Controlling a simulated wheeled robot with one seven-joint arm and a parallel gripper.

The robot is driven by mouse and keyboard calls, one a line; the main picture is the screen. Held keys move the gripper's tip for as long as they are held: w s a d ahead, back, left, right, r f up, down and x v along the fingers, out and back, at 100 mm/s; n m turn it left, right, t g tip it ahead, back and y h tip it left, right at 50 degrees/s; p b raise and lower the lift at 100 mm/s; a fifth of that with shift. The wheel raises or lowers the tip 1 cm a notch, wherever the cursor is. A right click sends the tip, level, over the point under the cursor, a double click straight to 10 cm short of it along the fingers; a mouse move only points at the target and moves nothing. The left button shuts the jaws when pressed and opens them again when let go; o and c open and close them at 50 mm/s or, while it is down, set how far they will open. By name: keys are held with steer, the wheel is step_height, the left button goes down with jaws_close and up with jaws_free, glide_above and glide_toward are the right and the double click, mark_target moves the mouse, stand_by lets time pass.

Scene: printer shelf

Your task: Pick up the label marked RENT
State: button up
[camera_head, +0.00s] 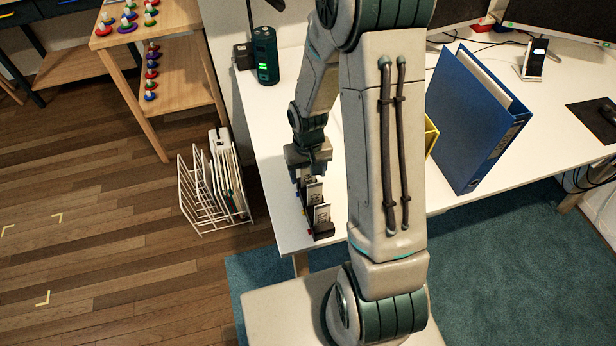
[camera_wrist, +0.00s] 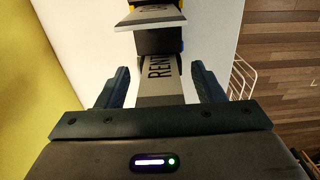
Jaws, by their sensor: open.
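The label marked RENT (camera_wrist: 158,80) shows in the wrist view, pale with dark lettering, between the two fingers of my gripper (camera_wrist: 160,88). The fingers stand apart on either side of it, and I see gaps at both sides. Another label (camera_wrist: 152,17) stands beyond it, its text partly cut off. In the head view my gripper (camera_head: 308,160) is over the dark label holder (camera_head: 322,232) on the white desk. Labels (camera_head: 320,212) stand in the holder; my gripper hides part of the row.
A blue binder (camera_head: 478,120) stands on the white desk (camera_head: 285,215), right of my arm. A dark green device (camera_head: 265,55) stands at the back left. A white wire rack (camera_head: 215,190) is on the floor, left of the desk. A yellow surface (camera_wrist: 40,60) fills the wrist view's left side.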

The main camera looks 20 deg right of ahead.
steer(key=c, duration=1)
steer(key=shift+c, duration=0.2)
